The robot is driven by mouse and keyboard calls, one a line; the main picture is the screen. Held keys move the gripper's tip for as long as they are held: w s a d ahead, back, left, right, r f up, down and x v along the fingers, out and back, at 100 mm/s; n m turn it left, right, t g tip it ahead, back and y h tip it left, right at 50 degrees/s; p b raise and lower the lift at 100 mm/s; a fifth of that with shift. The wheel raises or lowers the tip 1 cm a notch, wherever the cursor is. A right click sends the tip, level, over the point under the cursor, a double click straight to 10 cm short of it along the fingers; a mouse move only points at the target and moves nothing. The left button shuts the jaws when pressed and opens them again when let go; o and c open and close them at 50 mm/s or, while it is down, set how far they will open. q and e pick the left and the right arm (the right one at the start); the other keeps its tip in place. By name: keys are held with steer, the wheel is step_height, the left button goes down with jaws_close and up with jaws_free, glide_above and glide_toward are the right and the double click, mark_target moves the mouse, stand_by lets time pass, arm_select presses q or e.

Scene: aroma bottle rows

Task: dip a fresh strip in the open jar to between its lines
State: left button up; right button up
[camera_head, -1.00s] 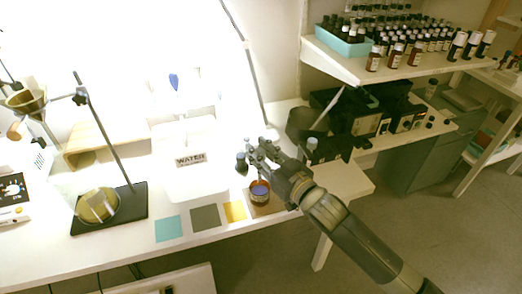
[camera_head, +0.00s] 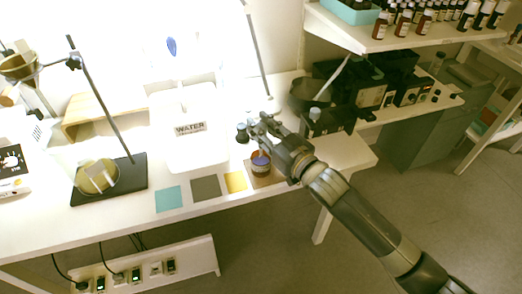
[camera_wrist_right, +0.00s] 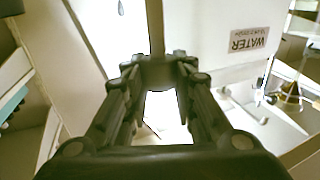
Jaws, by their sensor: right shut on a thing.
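The open jar (camera_head: 261,166), amber with a pale label band and a bluish-violet inside, stands upright on a brown square mat (camera_head: 274,181) at the table's front right. My right gripper (camera_head: 259,128) is just above and behind the jar in the head view, its fingers closed together. My left gripper is not in view.
A dark capped bottle (camera_head: 242,133) stands just behind the jar. Left of the jar lie yellow (camera_head: 235,182), grey (camera_head: 206,188) and teal (camera_head: 168,198) squares. A white WATER container (camera_head: 190,150) stands behind them. A shelf (camera_head: 370,42) with bottles is at upper right.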

steer(key=shift+f+b, duration=0.4)
steer(key=shift+f, duration=0.3)
stand_by(0.3)
steer(key=shift+f+b, duration=0.4)
steer(key=shift+f, duration=0.35)
stand_by(0.4)
steer(key=shift+f, duration=0.15)
stand_by(0.8)
steer(key=shift+p, duration=0.3)
step_height(320, 180, up, 2)
steer(key=shift+r+p, duration=0.15)
steer(key=shift+p, duration=0.85)
steer(key=shift+r+p, duration=0.95)
steer(key=shift+r, duration=0.05)
steer(key=shift+r+p, duration=0.8)
steer(key=shift+r, duration=0.05)
